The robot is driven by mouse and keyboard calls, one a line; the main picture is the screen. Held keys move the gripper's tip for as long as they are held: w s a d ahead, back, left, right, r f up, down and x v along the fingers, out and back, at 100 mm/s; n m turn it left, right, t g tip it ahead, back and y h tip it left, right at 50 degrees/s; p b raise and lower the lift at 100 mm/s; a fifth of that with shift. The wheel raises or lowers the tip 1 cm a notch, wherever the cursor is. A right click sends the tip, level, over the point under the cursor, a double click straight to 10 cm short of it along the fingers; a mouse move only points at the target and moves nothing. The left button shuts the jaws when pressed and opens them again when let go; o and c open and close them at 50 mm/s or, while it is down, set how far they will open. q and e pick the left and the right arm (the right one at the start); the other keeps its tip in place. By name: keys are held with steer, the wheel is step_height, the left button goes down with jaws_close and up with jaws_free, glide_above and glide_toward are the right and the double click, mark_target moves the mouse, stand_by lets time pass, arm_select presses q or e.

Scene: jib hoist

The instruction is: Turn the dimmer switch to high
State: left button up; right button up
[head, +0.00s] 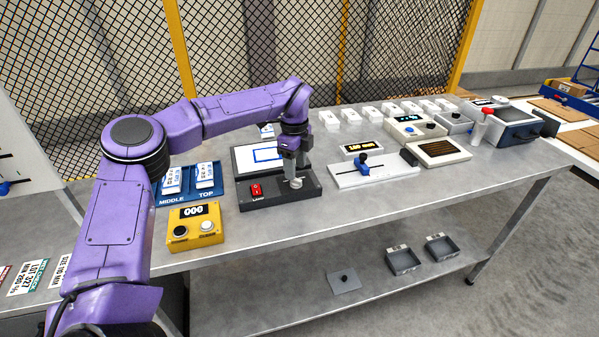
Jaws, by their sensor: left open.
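A dark box (272,198) on the bench carries a red rocker switch (257,190) with a label that seems to read LAMP. A light grey round knob (296,183) sits at the right of this box and appears to be the dimmer; its setting cannot be read. My left gripper (293,172) points down right over the knob and is open. Its fingers hide part of the knob, and I cannot tell whether they touch it. A white panel with a blue outline (258,156) stands behind the switch. My right gripper is not in view.
A yellow counter box (195,226) stands left of the dark box, with blue trays (188,186) behind it. A white slider unit (374,169) with a blue handle is to the right. The bench's front strip (380,205) is clear.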

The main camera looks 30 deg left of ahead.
mark_target(298, 180)
arm_select(q)
step_height(298, 180, down, 3)
steer(key=shift+s+d+r+p, duration=0.1)
steer(key=shift+s+p, duration=0.05)
steer(key=shift+p, duration=0.15)
steer(key=shift+w+f, duration=1)
steer(key=shift+f, duration=0.2)
steer(key=shift+s+r, duration=0.15)
steer(key=shift+s, duration=0.1)
steer(key=shift+s+r, duration=0.15)
steer(key=shift+s, duration=0.1)
steer(key=shift+c, duration=1.2)
steer(key=shift+w, duration=0.1)
jaws_close()
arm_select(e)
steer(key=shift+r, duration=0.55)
